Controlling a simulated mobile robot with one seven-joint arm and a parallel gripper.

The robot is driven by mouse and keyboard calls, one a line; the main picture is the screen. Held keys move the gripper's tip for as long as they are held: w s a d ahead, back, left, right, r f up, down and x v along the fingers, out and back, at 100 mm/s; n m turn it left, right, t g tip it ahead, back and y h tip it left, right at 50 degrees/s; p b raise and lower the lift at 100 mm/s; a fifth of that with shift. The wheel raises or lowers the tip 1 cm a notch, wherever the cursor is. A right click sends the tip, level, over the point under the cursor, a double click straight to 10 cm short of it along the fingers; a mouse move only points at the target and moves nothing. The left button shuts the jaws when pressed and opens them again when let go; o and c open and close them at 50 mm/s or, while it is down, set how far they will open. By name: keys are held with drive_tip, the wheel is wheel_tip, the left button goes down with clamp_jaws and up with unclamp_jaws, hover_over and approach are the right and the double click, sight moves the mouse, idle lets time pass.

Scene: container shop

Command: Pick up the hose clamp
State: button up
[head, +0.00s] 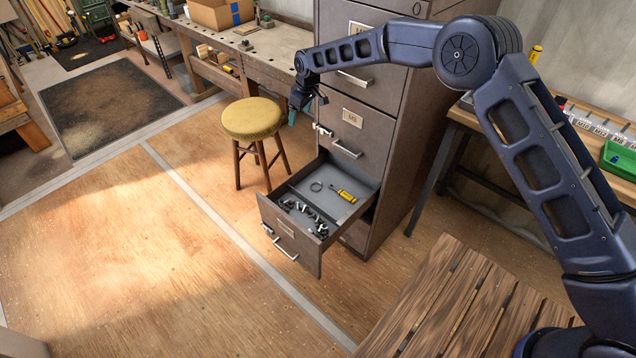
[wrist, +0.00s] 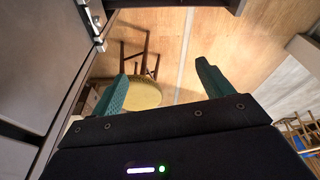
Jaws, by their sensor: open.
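A thin ring that looks like the hose clamp (head: 316,187) lies in the rear compartment of the open cabinet drawer (head: 287,243). A yellow-handled tool (head: 346,196) lies to its right in the same compartment. My gripper (head: 304,106) is open and empty, in the air above and behind the drawer, beside the cabinet front. In the wrist view my gripper (wrist: 163,78) shows two teal fingers spread apart with nothing between them. The hose clamp is not seen in the wrist view.
Several metal fittings (head: 306,213) fill the drawer's front compartment, behind a divider. A yellow-topped stool (head: 252,118) stands left of the grey cabinet (head: 402,121); its seat also shows in the wrist view (wrist: 144,94). A slatted wooden surface (head: 440,305) is at front right. The floor on the left is clear.

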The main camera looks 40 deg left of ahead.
drive_tip(key=w+d+f+m+h, duration=0.1)
drive_tip(key=d+f, duration=0.2)
drive_tip(key=f, duration=0.9)
drive_tip(key=w+d+f+h, duration=0.1)
drive_tip(key=d+f+h, duration=0.15)
drive_tip(key=f, duration=0.95)
hover_over(317, 188)
drive_tip(key=shift+y, duration=0.35)
drive_tip(key=f, duration=0.5)
drive_tip(key=shift+a, duration=0.3)
drive_tip(key=shift+w+d+f, duration=0.1)
drive_tip(key=shift+d+f, duration=0.05)
drive_tip(key=shift+f, duration=1.2)
drive_tip(key=shift+d+f, duration=0.15)
drive_tip(key=shift+f, duration=1.15)
drive_tip(key=c, duration=1.1)
drive_tip(key=shift+o, duration=0.2)
drive_tip(key=shift+r, duration=0.15)
